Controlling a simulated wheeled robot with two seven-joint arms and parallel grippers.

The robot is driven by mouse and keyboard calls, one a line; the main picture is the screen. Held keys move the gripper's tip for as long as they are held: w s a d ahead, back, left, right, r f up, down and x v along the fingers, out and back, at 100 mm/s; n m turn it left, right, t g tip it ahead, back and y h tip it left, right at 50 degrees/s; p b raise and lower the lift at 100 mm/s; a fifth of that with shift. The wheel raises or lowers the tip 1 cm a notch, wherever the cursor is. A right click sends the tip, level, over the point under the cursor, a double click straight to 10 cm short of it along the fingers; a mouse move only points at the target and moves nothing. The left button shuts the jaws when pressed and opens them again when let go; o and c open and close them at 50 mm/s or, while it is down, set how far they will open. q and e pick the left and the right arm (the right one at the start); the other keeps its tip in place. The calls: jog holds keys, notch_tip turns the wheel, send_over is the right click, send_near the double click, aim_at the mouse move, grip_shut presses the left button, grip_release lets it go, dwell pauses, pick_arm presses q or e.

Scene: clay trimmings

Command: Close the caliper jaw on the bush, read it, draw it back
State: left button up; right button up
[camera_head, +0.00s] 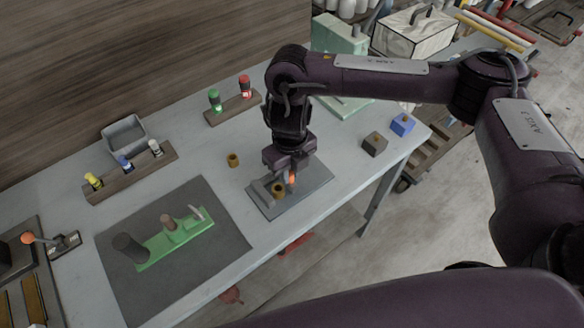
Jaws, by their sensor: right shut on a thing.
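The caliper is a grey plate (310,196) with a raised block (258,191) at its left, near the middle of the bench. A small brass bush (278,190) stands on it beside the block. My right gripper (291,179) is low over the plate, just right of and behind the bush, shut on the orange handle (292,178) of the caliper jaw. The fingers hide most of the jaw, so I cannot tell whether it touches the bush. A second brass bush (233,160) stands on the bench, behind and left of the plate. My left gripper is out of view.
A dark mat (210,262) with a green fixture (175,240) lies left of the caliper. Wooden racks (133,180) with coloured pieces and a grey bin (124,138) stand behind. Grey (374,145) and blue (402,125) blocks sit right. The bench's front edge is close.

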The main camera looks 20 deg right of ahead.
jog(key=shift+s+a, duration=0.2)
jog(key=shift+a, duration=0.35)
jog(key=shift+s+a, duration=0.2)
jog(key=shift+a, duration=0.3)
dwell(0.8)
jog(key=o, duration=1.3)
jog(key=shift+o, duration=0.3)
jog(key=shift+r+p, duration=0.1)
jog(key=shift+p, duration=0.2)
notch_tip(320, 180, up, 8)
jog(key=p, duration=0.7)
